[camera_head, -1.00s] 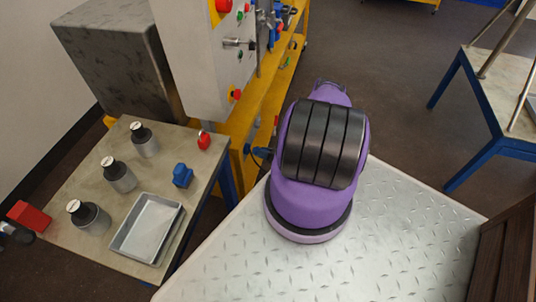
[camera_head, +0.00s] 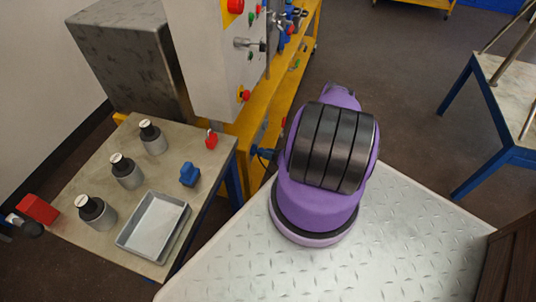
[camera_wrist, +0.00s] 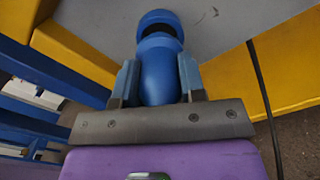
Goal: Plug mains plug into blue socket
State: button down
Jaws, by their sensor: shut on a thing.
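In the wrist view my gripper (camera_wrist: 158,82) has one finger on each side of a blue rounded plug body (camera_wrist: 158,72), shut on it. Just beyond the plug is a blue round-topped part (camera_wrist: 158,20), apparently the blue socket, on a grey surface. A dark gap shows between the two parts at the top; whether the pins are inside cannot be seen. In the head view my purple and black arm hides the gripper. A small blue part (camera_head: 262,153) shows left of the arm beside the yellow frame, with a dark cable near it.
A black cable (camera_wrist: 262,95) hangs right of the gripper. A side table (camera_head: 110,245) holds several dark-topped vessels, a metal tray (camera_head: 128,237), a blue padlock-like item (camera_head: 189,175) and a red one (camera_head: 211,140). A white control box (camera_head: 215,70) stands above the yellow frame (camera_head: 250,125).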

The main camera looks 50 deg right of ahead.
jog(key=shift+x, duration=1.3)
jog(key=c, duration=0.6)
grip_release()
jog(key=v, duration=1.1)
